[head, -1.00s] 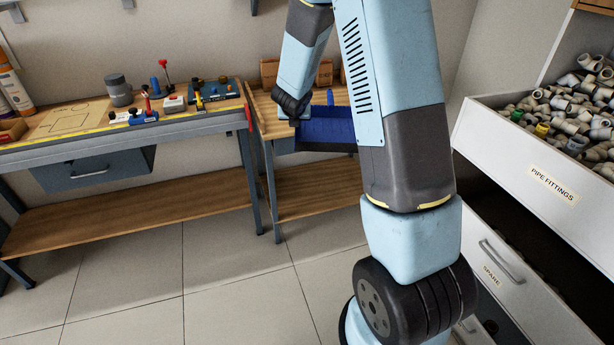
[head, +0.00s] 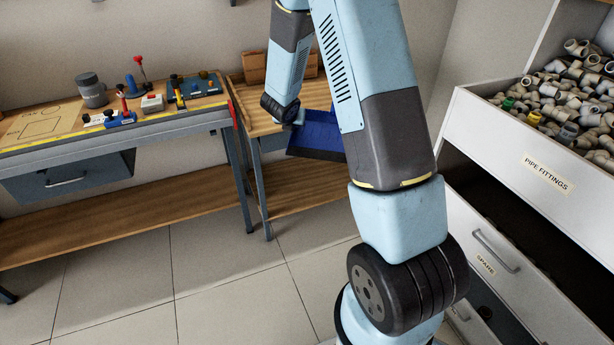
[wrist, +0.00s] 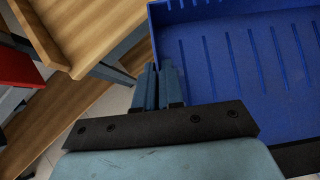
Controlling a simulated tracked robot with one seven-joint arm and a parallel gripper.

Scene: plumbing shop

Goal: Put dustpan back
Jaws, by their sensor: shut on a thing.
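The dustpan (head: 318,134) is a blue tray with ridges on its floor and a dark lip. In the head view it hangs at the front edge of the small wooden side bench, partly hidden behind my arm. In the wrist view the dustpan (wrist: 245,65) fills the upper right. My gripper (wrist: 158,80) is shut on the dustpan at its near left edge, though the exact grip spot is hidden. In the head view my gripper (head: 297,118) is small and mostly covered by my wrist.
The side bench (head: 258,115) holds a wooden box (head: 308,65). A workbench (head: 40,150) with tools and a red clamp stands left. A white cabinet (head: 530,190) with an open drawer of pipe fittings (head: 560,100) stands right. The tiled floor (head: 220,290) in front is clear.

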